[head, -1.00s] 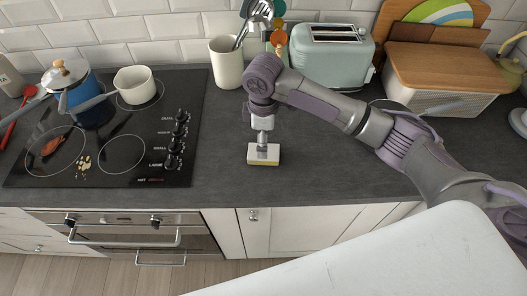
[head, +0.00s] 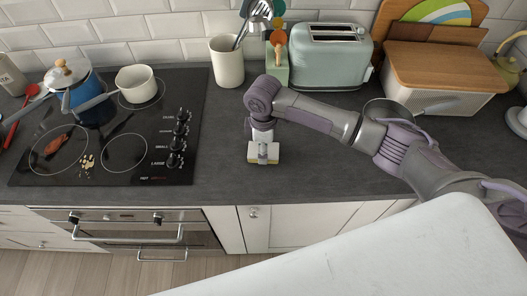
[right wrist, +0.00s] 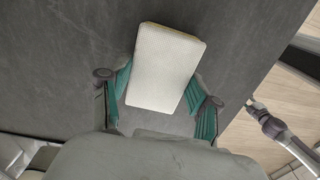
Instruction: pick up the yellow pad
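The yellow pad (head: 252,158) lies flat on the slate worktop near its front edge, right of the hob. Its top is white and its lower layer yellow. In the right wrist view the pad (right wrist: 166,62) fills the space between the two teal fingers. My right gripper (head: 263,151) points down over the pad and partly covers it. In the right wrist view my right gripper (right wrist: 161,84) is spread open, with one finger at each long side of the pad, very close to its edges. Firm contact cannot be made out.
The black hob (head: 150,95) holds a blue pot (head: 88,95) and a white pan (head: 135,78) at left. A utensil crock (head: 227,66), a mint toaster (head: 330,62) and a wood-lidded bread bin (head: 440,80) stand along the back.

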